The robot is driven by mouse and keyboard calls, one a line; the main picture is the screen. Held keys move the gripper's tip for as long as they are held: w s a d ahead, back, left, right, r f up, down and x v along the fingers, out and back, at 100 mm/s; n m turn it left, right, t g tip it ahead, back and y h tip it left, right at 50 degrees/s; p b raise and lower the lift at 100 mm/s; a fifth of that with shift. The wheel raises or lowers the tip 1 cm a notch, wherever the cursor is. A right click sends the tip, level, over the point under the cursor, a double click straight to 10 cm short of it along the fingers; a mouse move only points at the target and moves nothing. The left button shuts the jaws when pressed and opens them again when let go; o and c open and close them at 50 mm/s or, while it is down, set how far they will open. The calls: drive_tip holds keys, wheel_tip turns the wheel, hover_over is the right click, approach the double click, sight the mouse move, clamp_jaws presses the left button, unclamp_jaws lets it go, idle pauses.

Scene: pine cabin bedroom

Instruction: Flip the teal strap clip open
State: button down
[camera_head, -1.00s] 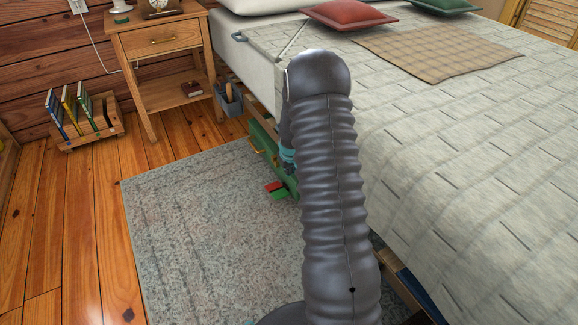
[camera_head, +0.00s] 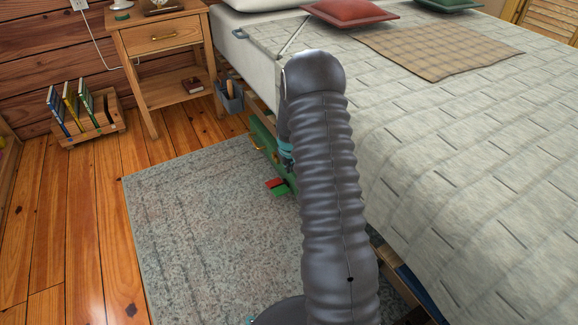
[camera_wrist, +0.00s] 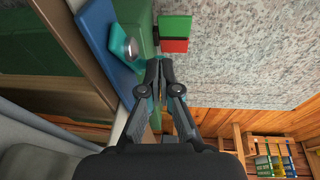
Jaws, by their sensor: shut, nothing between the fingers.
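In the wrist view, a small teal piece (camera_wrist: 118,38) with a shiny rounded metal part lies at the upper left, against a blue panel; it looks like the strap clip, but I cannot tell whether it is open. A narrow teal strip (camera_wrist: 140,98) shows beside my left finger. My gripper (camera_wrist: 161,66) is shut and empty, its tips to the right of and slightly below the teal piece, apart from it in the picture. A green case (camera_wrist: 143,25) lies close behind the tips; its brass handle side shows in the head view (camera_head: 262,137). My arm hides the gripper there.
A red block (camera_wrist: 174,46) and a green block (camera_wrist: 175,25) stick out beside the case over the grey rug (camera_head: 190,220). The bed (camera_head: 450,170) overhangs on the right. A nightstand (camera_head: 155,40) and book rack (camera_head: 90,125) stand at the left. The rug's left part is clear.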

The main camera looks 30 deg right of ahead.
drive_tip(key=shift+f+g+p, duration=0.15)
drive_tip(key=shift+g+p, duration=0.2)
drive_tip(key=shift+g, duration=0.25)
drive_tip(key=shift+s+f+g+b, duration=0.1)
drive_tip(key=shift+f+g+b, duration=0.3)
drive_tip(key=shift+f+b, duration=0.4)
drive_tip(key=shift+f, duration=0.2)
drive_tip(key=shift+r, duration=0.1)
drive_tip(key=shift+r+p, duration=0.5)
drive_tip(key=shift+r, duration=0.25)
